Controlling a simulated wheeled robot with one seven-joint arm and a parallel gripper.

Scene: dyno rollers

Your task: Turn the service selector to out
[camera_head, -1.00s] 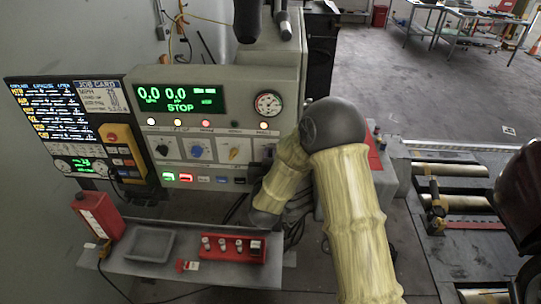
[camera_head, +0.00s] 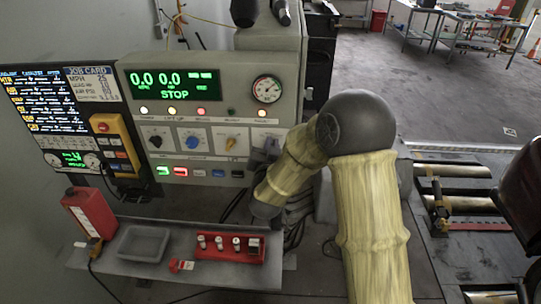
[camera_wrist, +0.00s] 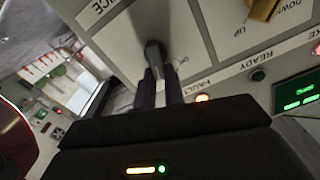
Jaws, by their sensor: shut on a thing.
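The service selector is a grey lever knob (camera_wrist: 154,52) on a pale plate, in the wrist view, with the letters "ICE" showing at its upper left. The dark fingers of my gripper (camera_wrist: 160,78) are shut on this knob from both sides. In the head view the selector's pale plate (camera_head: 258,133) is the rightmost of the row on the grey console (camera_head: 240,75). My arm stands close in front of it there, and the grip is hard to make out. Which marking the knob points to cannot be read.
Black, blue and yellow knobs (camera_head: 231,145) sit left of the selector. Lit buttons (camera_head: 180,171) lie below, lamps and a gauge (camera_head: 267,89) above. A shelf (camera_head: 100,262) with a red holder (camera_head: 230,247) and grey tray (camera_head: 143,243) juts out below. Rollers (camera_head: 462,200) lie right.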

